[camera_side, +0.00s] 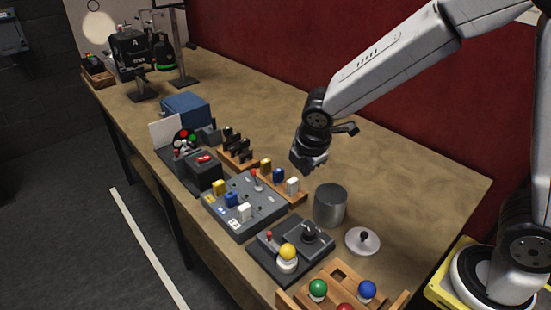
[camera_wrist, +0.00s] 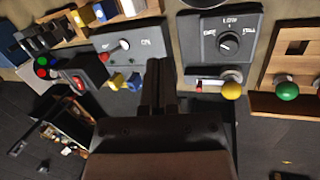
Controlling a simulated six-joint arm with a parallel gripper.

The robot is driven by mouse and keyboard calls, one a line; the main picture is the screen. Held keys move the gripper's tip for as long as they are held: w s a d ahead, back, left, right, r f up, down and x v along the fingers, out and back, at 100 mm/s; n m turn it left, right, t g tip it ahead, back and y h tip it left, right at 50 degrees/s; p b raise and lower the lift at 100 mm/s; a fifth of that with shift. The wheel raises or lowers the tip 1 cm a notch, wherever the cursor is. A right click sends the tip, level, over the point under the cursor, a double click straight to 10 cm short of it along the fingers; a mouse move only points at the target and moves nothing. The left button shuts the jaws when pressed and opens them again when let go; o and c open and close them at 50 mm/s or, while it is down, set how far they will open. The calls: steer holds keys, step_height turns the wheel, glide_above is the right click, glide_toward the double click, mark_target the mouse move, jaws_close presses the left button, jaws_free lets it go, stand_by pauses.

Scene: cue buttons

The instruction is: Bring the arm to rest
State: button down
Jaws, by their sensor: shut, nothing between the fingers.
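My gripper (camera_side: 309,162) is shut and empty. In the side view it hangs in the air above the bench, behind the grey board (camera_side: 263,212) and up from the metal cup (camera_side: 330,205). In the wrist view its dark fingers (camera_wrist: 158,78) lie together, pointing up the picture over the front of the grey board (camera_wrist: 132,45). Nothing is seen touching it.
The bench (camera_side: 400,165) carries a dark knob panel (camera_side: 267,262) with a yellow ball (camera_side: 288,251), a knobbed lid (camera_side: 362,241), a wooden rack (camera_side: 341,275) with coloured balls, and a red-button box (camera_side: 204,170). The back right bench is clear.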

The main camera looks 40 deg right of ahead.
steer(key=s+d+f+m+y, duration=0.1)
steer(key=s+d+f+m, duration=0.2)
steer(key=s+m, duration=0.8)
steer(key=shift+d+m+g+y, duration=0.35)
steer(key=shift+d+m, duration=0.6)
steer(key=shift+m, duration=1.85)
